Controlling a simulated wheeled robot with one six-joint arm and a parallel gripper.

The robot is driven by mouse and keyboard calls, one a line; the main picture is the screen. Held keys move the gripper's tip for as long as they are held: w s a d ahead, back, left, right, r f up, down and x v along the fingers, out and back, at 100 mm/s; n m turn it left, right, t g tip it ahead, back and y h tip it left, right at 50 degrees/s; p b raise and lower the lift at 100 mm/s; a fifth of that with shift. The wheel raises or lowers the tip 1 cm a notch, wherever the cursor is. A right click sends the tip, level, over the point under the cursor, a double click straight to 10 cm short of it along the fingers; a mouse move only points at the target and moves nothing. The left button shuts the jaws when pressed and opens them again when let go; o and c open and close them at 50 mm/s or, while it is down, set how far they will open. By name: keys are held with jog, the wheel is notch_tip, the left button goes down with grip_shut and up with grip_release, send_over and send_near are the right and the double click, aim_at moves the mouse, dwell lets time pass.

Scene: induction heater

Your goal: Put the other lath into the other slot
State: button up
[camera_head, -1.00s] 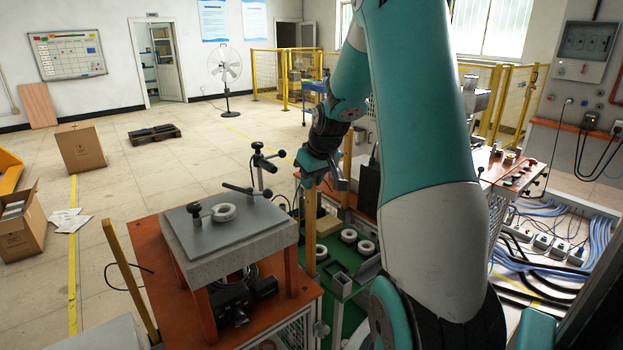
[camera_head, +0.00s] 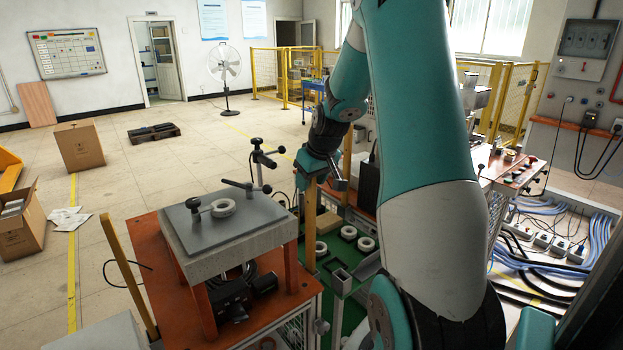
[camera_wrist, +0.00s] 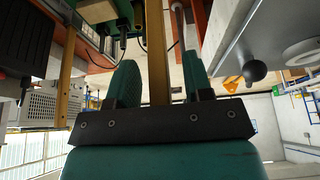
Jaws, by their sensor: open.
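My gripper (camera_head: 322,178) is open at the end of the teal arm, near the middle of the head view. A tall wooden lath (camera_head: 310,235) stands upright just below it, beside the orange table. In the wrist view a lath (camera_wrist: 157,50) lies between the two open teal fingers, with gaps on both sides. Another upright lath (camera_head: 347,152) stands just behind the gripper; a lath also shows at the left of the wrist view (camera_wrist: 67,65). A further lath (camera_head: 128,278) leans at the left of the orange table. The slots cannot be made out.
The orange table (camera_head: 150,250) carries a grey-topped stand (camera_head: 240,240) with a white ring (camera_head: 223,208) and black clamps. Several white rings lie on a green surface (camera_head: 335,262) below the gripper. A control desk (camera_head: 495,170) is at the right.

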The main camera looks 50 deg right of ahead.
jog(key=shift+r, duration=0.1)
jog(key=b+v, duration=0.2)
jog(key=v, duration=1.5)
jog(key=shift+s+b, duration=0.2)
jog(key=shift+b, duration=0.1)
jog(key=a+f+n+g+y, duration=0.1)
jog(key=a+f+n+y, duration=0.15)
jog(key=a, duration=1.05)
jog(key=a+f+n+y, duration=0.1)
jog(key=a+f+n, duration=0.2)
jog(key=a, duration=1)
jog(key=s+a+f+n+g+y, duration=0.1)
jog(key=s+a+f+n, duration=0.1)
jog(key=s+a, duration=0.5)
jog(key=s+a+f+n+g, duration=0.2)
jog(key=s+a, duration=0.4)
jog(key=a, duration=0.1)
jog(key=shift+s+f+y, duration=0.35)
jog(key=shift+f, duration=0.05)
